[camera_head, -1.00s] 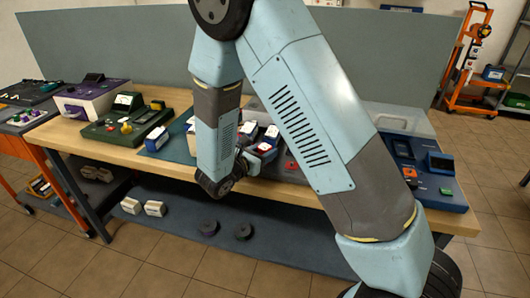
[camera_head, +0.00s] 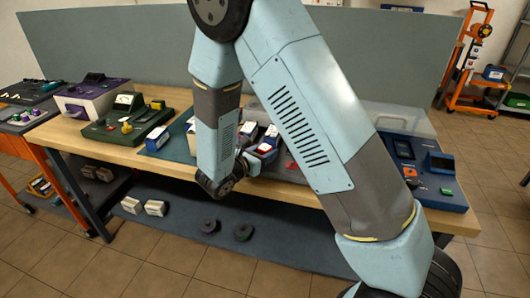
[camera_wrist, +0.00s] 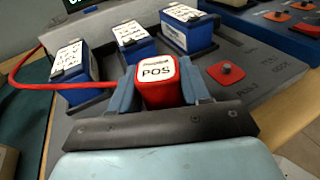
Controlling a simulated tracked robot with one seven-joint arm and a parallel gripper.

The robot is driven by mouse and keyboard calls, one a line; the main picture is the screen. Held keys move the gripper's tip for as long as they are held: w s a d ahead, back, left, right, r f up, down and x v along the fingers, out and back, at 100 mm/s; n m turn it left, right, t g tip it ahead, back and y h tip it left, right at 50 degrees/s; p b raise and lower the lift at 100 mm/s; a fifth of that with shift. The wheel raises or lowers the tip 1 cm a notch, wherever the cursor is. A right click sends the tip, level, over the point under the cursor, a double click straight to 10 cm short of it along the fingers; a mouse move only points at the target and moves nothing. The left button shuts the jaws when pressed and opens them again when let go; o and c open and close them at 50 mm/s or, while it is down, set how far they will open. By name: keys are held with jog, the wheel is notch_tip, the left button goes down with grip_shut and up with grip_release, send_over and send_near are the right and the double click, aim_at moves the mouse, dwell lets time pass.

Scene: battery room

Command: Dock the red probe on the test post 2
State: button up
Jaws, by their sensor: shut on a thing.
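The red probe (camera_wrist: 155,72) has a white top label reading POS and a red cable (camera_wrist: 40,85) leading off to the left in the wrist view. My gripper (camera_wrist: 158,91) is shut on the probe, with one finger on each side of it. The probe is above the near part of a grey test unit (camera_wrist: 262,60); I cannot tell whether its underside touches anything.
Several blue blocks with white labels (camera_wrist: 133,45) stand upright on the unit, just beyond and left of the probe. A blue instrument (camera_wrist: 285,38) is at the upper right. In the head view, a green meter unit (camera_head: 128,122) is on the wooden workbench (camera_head: 460,218).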

jog(key=shift+f, duration=0.4)
jog(key=o, duration=0.8)
jog(key=shift+v, duration=5.5)
jog(key=shift+f, duration=0.1)
jog(key=s+d+r+m+g+y, duration=0.1)
jog(key=s+d+r+m+g, duration=0.2)
jog(key=d+r+m+g, duration=0.5)
jog(key=s+d+r+m+g+y, duration=0.15)
jog(key=d+r+m, duration=0.4)
jog(key=d, duration=0.65)
jog(key=s+d+r+m+t+y, duration=0.1)
jog(key=s+d+r+m+y, duration=0.1)
jog(key=s+r+m, duration=0.1)
jog(key=s+d+r+m+t+y, duration=0.1)
jog(key=s+d+r+m+y, duration=0.1)
jog(key=s+r+m+y, duration=0.1)
jog(key=s+d+r+m+t+y, duration=0.1)
jog(key=s+d+r+m+y, duration=0.1)
jog(key=s+r+m, duration=0.3)
jog(key=shift+s+m+y, duration=0.75)
jog(key=shift+s+m, duration=0.35)
jog(key=shift+m, duration=0.35)
